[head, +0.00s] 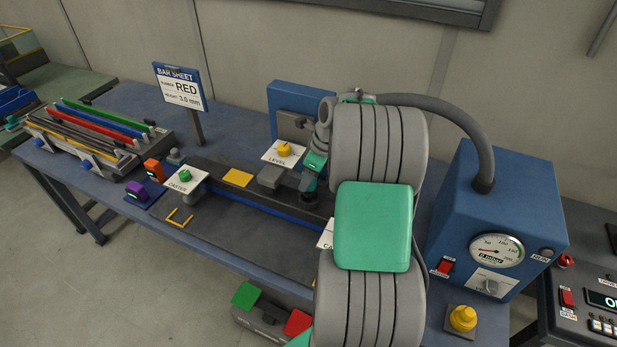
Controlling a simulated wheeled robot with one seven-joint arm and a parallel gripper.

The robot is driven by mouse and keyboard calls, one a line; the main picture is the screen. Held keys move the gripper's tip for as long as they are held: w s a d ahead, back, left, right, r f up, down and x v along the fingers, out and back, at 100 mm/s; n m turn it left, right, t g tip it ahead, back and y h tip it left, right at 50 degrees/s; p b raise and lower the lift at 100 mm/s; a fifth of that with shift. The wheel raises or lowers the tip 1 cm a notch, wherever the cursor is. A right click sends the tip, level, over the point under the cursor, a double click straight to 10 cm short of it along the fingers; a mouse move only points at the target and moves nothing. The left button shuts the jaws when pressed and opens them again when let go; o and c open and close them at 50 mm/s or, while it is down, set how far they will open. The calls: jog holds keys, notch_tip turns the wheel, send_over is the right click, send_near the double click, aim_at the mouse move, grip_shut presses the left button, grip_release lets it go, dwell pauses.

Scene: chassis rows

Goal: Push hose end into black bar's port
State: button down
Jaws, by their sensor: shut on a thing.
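The grey hose (468,118) rises from the blue gauge box at the right and curves left behind my arm, where I lose sight of it. My gripper (308,188) points down over the right part of the bench fixture. It is shut on the hose end, which is mostly hidden by my wrist and fingers. The long black bar (218,172) lies along the fixture above a blue strip. My arm covers its right end. I cannot make out the port, or whether the hose end touches it.
The blue box (515,205) with a gauge stands close right of my arm. A yellow knob marked LEVEL (284,150) and a green CASTER knob (185,176) stand along the bar. A sign (181,88) and a rack of coloured bars (90,130) are at the left.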

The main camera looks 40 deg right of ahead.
jog(key=shift+f, duration=1)
jog(key=shift+f+b, duration=0.45)
jog(key=shift+f, duration=0.5)
jog(key=c, duration=0.9)
grip_release()
jog(key=b+v, duration=0.1)
jog(key=v, duration=0.7)
jog(key=shift+f, duration=0.1)
